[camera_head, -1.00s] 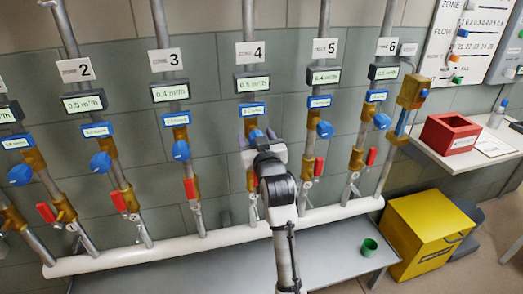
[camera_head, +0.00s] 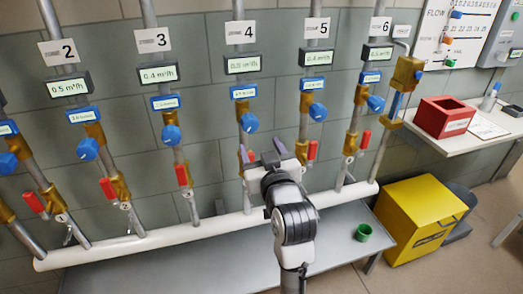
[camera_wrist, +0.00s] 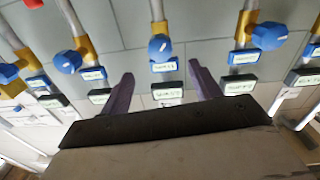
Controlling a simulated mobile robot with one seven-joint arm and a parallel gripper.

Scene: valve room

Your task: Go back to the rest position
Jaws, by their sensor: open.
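My gripper (camera_head: 262,152) is open and empty, with two purple fingers. In the head view it stands in front of the pipes, below and right of the blue knob of line 4 (camera_head: 249,122), apart from it. In the wrist view, my gripper (camera_wrist: 160,78) has its fingers spread wide. A blue knob (camera_wrist: 159,46) shows beyond the gap between them, on its pipe. My forearm hides part of the lower pipes and the white header pipe.
Numbered pipes carry blue knobs and red levers above a white header pipe (camera_head: 120,247). A grey bench (camera_head: 330,230) holds a green cup (camera_head: 363,232). At right stand a yellow box (camera_head: 420,220) and a shelf with a red bin (camera_head: 445,117). Floor is open at lower right.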

